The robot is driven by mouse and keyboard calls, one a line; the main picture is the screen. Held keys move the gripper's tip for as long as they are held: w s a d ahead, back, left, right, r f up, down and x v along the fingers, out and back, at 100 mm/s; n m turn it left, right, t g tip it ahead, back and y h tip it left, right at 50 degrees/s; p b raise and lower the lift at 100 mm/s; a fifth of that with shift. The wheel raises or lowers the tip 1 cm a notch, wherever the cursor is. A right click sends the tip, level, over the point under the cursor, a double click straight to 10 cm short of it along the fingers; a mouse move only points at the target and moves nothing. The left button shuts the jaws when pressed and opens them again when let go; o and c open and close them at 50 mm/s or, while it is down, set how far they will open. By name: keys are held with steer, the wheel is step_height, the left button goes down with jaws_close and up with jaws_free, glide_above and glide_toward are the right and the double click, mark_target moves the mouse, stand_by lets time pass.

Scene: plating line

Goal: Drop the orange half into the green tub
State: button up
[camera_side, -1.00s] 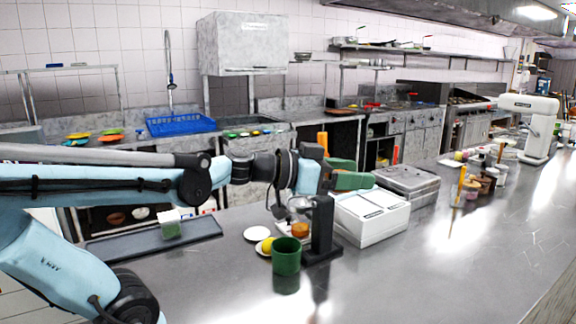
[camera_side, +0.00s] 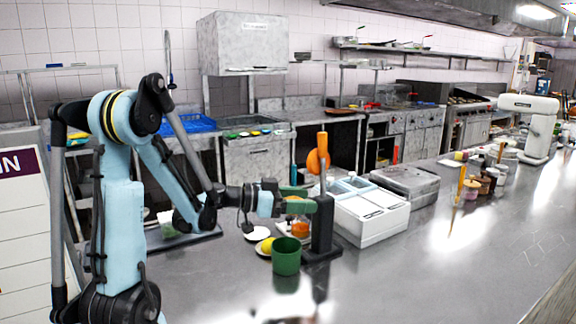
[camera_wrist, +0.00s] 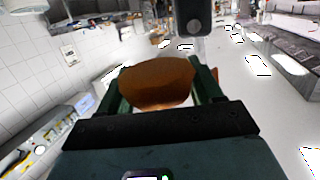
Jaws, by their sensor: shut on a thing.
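My gripper (camera_side: 297,199) has green fingers and is at the black press stand (camera_side: 323,226), above and slightly right of the green tub. In the wrist view my gripper (camera_wrist: 163,80) is shut on the orange half (camera_wrist: 157,84), which looks brownish orange in shadow. In the side view only a small strip of the orange half (camera_side: 293,198) shows between the fingers. The green tub (camera_side: 286,259) stands upright on the counter in front of the stand. Its inside is mostly hidden from this angle.
An orange-filled cup (camera_side: 300,230) sits against the stand behind the tub, under my gripper. An orange lever (camera_side: 322,150) rises above the stand. A yellow lemon (camera_side: 267,246) and white plate (camera_side: 257,233) lie left of the tub. White bins (camera_side: 370,215) stand right. The front counter is clear.

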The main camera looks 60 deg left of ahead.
steer(key=shift+s+a+f, duration=0.2)
steer(key=shift+a+f, duration=0.15)
steer(key=shift+f, duration=3)
steer(key=o, duration=1.2)
steer(key=shift+o, duration=0.2)
steer(key=shift+r, duration=0.1)
